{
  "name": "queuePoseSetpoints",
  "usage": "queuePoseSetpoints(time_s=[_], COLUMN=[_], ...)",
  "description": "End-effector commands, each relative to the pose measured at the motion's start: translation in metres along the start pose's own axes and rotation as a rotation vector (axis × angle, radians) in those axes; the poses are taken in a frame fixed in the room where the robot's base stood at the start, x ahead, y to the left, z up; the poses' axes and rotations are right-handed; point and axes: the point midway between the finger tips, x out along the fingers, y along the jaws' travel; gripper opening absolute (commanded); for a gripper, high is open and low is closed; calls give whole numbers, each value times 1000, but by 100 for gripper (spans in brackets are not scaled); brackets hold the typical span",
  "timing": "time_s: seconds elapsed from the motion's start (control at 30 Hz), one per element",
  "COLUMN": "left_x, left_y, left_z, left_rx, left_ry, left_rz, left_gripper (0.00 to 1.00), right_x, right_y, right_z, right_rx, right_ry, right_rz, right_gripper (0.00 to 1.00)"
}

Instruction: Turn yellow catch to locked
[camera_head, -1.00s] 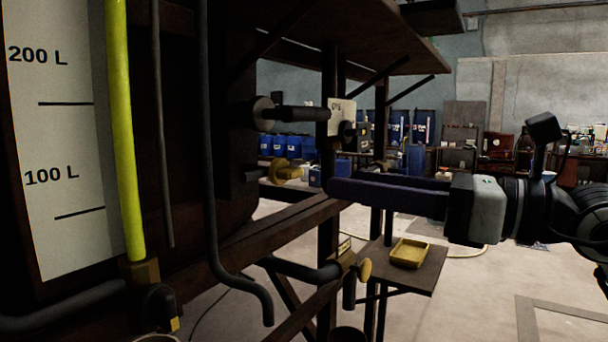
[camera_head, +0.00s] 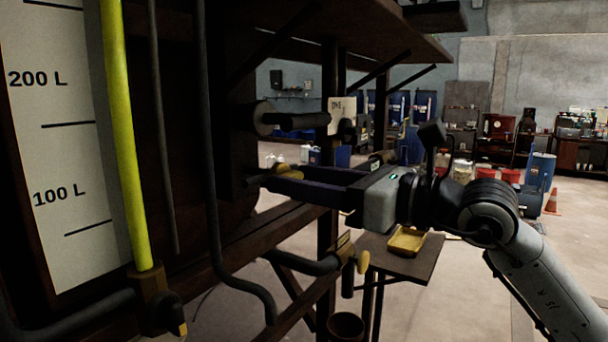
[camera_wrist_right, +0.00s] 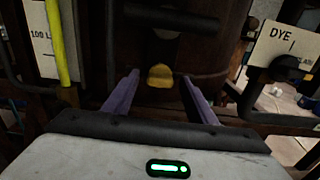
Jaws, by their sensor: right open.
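The yellow catch (camera_head: 283,169) sits on the side of the dark vat, below a dark horizontal cylinder. My right gripper (camera_head: 272,177) reaches in from the right at its height, and its fingers partly cover it in the head view. In the right wrist view the rounded yellow catch (camera_wrist_right: 159,75) shows between the tips of the two purple-grey fingers (camera_wrist_right: 160,80). The right gripper is open, with visible gaps on both sides of the catch. I cannot tell whether the tips reach around it. My left gripper is not in view.
A dark cylinder (camera_head: 300,121) juts out just above the gripper. A white DYE plate (camera_wrist_right: 285,45) is to the right. A dark pipe (camera_head: 210,200) hangs at the left. Below are a frame beam, a yellow-handled valve (camera_head: 362,262) and a shelf with a yellow tray (camera_head: 419,241).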

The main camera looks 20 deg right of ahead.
Motion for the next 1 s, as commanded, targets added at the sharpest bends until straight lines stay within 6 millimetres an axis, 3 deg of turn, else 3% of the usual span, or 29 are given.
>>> queuePoseSetpoints(time_s=[0.17,0.43,0.73,1.0], left_x=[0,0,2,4], left_y=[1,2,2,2], left_z=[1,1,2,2], left_rx=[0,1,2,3], left_ry=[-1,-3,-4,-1], left_rz=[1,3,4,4], left_gripper=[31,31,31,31], right_x=[0,0,0,0], right_y=[0,0,0,0], right_z=[0,0,-1,-1], right_rx=[0,1,40,204], right_ry=[0,0,1,-1], right_rz=[0,0,0,1], right_gripper=[52,10,10,10])
